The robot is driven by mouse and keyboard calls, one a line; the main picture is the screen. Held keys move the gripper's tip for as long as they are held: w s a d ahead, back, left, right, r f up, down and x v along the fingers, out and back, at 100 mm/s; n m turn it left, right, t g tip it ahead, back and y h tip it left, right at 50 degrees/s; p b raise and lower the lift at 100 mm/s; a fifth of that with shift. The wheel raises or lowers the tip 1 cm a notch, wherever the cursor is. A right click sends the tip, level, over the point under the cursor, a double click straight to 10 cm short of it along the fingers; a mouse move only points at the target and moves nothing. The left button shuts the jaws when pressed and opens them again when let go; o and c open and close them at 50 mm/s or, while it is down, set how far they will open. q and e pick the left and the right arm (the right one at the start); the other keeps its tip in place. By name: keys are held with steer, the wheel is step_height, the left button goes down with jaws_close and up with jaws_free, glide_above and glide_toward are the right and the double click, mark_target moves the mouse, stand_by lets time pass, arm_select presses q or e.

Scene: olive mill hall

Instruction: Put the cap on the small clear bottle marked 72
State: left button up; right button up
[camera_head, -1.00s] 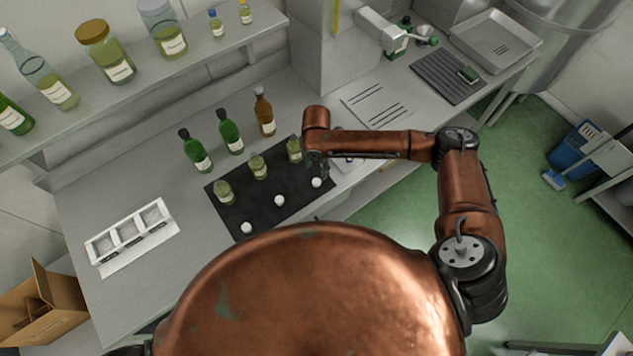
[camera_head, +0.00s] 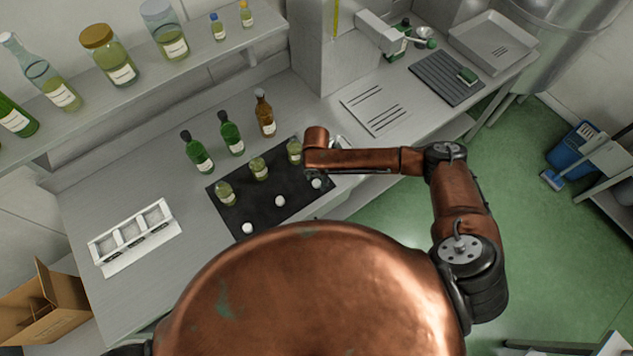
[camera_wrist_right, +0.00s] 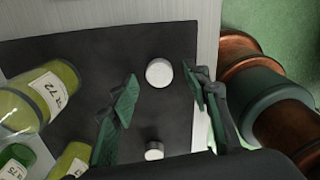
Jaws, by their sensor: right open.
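The small clear bottle marked 72 (camera_wrist_right: 48,98) holds yellow-green liquid and stands uncapped at the left of the right wrist view; in the head view it is the rightmost small bottle (camera_head: 294,152) on the dark mat (camera_head: 238,212). A round white cap (camera_wrist_right: 159,72) lies on the mat, and in the head view this is the right-hand cap (camera_head: 317,183). My right gripper (camera_wrist_right: 159,80) is open, its fingers seen either side of that cap, not touching it; their height above it is unclear. In the head view my wrist mostly hides this gripper (camera_head: 316,174). My left gripper is not in view.
Two more small bottles (camera_head: 258,168) and two caps (camera_head: 280,201) share the mat. Taller green bottles (camera_head: 231,136) and a brown bottle (camera_head: 265,115) stand behind. A white rack (camera_head: 132,238) sits at left; bench around it is clear.

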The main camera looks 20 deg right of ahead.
steer(key=shift+f, duration=0.5)
steer(key=shift+c, duration=0.6)
steer(key=c, duration=0.7)
steer(key=shift+r, duration=0.1)
steer(key=shift+r+b, duration=0.3)
steer(key=shift+r, duration=0.25)
steer(key=s+r, duration=0.4)
steer(key=s+d+r+b, duration=0.1)
steer(key=s+r, duration=0.3)
steer(key=s, duration=0.1)
steer(key=s+d+r+b, duration=0.1)
steer(key=s+r, duration=0.2)
steer(key=s, duration=0.1)
steer(key=shift+s+d+r, duration=0.25)
steer(key=shift+s+r, duration=0.15)
